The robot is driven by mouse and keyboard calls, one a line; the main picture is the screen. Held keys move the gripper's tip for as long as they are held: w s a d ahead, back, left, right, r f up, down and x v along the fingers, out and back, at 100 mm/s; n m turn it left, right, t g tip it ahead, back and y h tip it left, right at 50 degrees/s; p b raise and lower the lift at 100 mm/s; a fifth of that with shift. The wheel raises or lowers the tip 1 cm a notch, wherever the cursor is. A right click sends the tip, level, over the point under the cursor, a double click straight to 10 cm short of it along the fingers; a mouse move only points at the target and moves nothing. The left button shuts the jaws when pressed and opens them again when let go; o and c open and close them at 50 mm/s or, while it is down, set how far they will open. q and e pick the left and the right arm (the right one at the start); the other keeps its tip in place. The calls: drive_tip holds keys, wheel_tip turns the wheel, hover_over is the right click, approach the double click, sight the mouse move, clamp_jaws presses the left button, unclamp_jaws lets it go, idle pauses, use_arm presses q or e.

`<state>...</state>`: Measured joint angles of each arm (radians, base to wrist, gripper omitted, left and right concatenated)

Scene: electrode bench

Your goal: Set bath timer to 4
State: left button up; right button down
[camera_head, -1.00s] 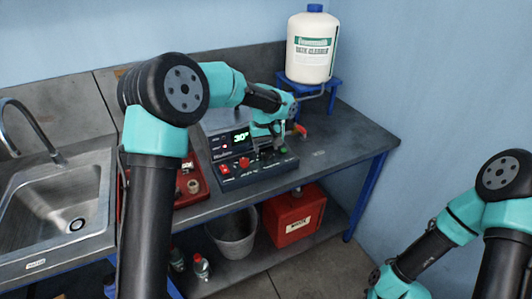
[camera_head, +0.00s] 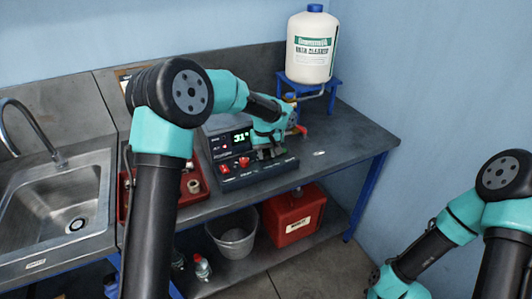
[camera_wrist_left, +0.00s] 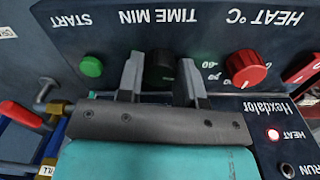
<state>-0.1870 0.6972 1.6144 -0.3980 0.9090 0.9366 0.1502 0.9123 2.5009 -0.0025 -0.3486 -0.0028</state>
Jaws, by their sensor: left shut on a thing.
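The heated bath's control panel (camera_head: 232,184) faces the front of the bench, with a lit green display (camera_head: 241,137) reading about 31°. In the left wrist view the panel appears upside down. The dark timer knob (camera_wrist_left: 160,68) sits at the TIME MIN label, between a green START button (camera_wrist_left: 91,66) and a red HEAT knob (camera_wrist_left: 246,69). My left gripper (camera_wrist_left: 161,80) is shut on the timer knob, one finger on each side. The knob's pointer and the setting it marks cannot be made out. In the head view my left gripper (camera_head: 268,150) covers the knob. My right gripper is out of frame.
A white cleaner jug (camera_head: 311,48) stands on a blue stand behind the bath. A sink (camera_head: 65,205) is at the left, and a red tray (camera_head: 190,183) lies beside the bath. A bucket (camera_head: 233,240) and red box (camera_head: 292,212) sit below. The bench's right end is mostly clear.

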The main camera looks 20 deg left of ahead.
use_arm(q)
drive_tip(key=shift+c, duration=1)
drive_tip(key=shift+m, duration=0.4)
drive_tip(key=m, duration=0.3)
drive_tip(key=shift+m, duration=0.3)
drive_tip(key=m, duration=0.3)
drive_tip(key=shift+a+m, duration=0.1)
drive_tip(key=shift+m, duration=0.2)
drive_tip(key=m, duration=0.3)
drive_tip(key=shift+w+m, duration=0.1)
drive_tip(key=shift+m, duration=0.2)
drive_tip(key=m, duration=0.4)
drive_tip(key=shift+g, duration=0.3)
